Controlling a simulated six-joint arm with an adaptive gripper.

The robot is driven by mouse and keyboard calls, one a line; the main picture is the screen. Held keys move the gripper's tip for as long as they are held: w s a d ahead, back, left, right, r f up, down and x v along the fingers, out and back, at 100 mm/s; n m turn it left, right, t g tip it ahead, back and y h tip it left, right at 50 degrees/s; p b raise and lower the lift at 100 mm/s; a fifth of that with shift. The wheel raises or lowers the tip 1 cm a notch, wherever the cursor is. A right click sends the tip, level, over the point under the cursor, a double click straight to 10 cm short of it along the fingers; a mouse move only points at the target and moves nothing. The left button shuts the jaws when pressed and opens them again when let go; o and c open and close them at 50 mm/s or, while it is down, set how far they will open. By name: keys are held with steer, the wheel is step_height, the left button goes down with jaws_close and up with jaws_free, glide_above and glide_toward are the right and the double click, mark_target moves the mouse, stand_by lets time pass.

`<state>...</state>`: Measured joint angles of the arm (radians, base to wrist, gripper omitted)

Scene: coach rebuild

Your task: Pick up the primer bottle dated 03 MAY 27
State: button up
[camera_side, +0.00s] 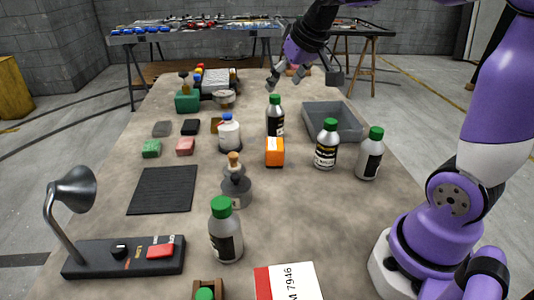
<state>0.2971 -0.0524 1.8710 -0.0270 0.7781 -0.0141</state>
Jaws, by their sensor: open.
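Several grey bottles with green caps and black labels stand upright on the table. One bottle (275,122) is at the back, behind an orange box. Another bottle (325,152) is right of the box, with yellow and white label print facing the camera. A third bottle (369,160) is right of that, and one more bottle (225,240) is at the front left. The dates are too small or turned away to read, so I cannot tell which is 03 MAY 27. My gripper (285,77) is open and empty, above the far part of the table, apart from the bottles.
A grey tray (347,126) lies behind the right bottles. An orange box (274,152), a blue-capped bottle (229,138) and a dark cork-topped vessel (238,190) stand mid-table. A lamp-like device (125,257) and a card (292,282) are in front.

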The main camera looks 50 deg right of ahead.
steer(key=m, duration=0.2)
glide_toward(276, 96)
steer(key=a, duration=0.1)
steer(key=shift+h, duration=0.4)
steer(key=x, duration=0.4)
steer(key=shift+a+f, duration=0.15)
steer(key=shift+f, duration=0.25)
steer(key=shift+d+x, duration=0.15)
steer(key=shift+x, duration=1.4)
steer(key=shift+d+x, duration=0.15)
steer(key=shift+x, duration=1.4)
steer(key=shift+r, duration=0.15)
jaws_close()
